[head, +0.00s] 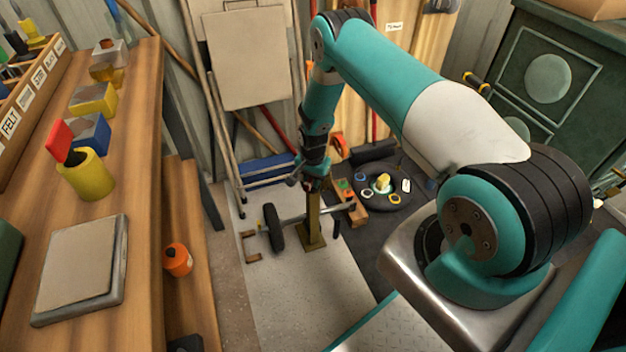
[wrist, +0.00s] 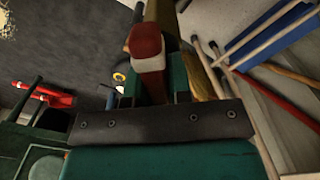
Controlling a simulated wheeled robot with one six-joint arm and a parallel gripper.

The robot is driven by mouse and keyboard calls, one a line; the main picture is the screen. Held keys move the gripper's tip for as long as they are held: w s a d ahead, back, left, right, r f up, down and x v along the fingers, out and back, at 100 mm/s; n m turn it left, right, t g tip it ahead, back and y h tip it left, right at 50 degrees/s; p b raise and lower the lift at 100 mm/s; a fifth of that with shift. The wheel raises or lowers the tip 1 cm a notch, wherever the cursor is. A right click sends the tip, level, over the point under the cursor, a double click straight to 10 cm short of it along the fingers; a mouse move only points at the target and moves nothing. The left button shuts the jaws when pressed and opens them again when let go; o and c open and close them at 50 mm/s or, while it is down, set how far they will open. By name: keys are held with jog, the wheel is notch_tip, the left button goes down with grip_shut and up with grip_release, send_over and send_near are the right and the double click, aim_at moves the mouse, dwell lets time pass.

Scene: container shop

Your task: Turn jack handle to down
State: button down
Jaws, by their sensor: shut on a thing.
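The jack shows in the head view as an olive-brass post (head: 312,225) standing on the floor, with a grey bar across it and a dark wheel (head: 274,228) at its left. My gripper (head: 314,180) points down at the top of this post. In the wrist view my gripper (wrist: 154,88) has its teal fingers on either side of a red handle with a pale band (wrist: 148,48), and is shut on it. The handle's far end and its joint with the jack are hidden. In the head view my gripper hides the handle.
A wooden bench (head: 130,150) with boxes runs along the left. A round dark tray (head: 385,200) with small items lies right of the jack. A folded stand (head: 245,60) and a blue item (head: 268,168) are behind. Pale floor in front is clear.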

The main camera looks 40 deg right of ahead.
jog(key=n, duration=1.4)
jog(key=shift+n, duration=0.3)
jog(key=n, duration=0.6)
jog(key=shift+a, duration=0.1)
jog(key=n, duration=0.6)
jog(key=shift+n, duration=0.4)
jog(key=c, duration=1)
grip_release()
jog(key=shift+c, duration=0.2)
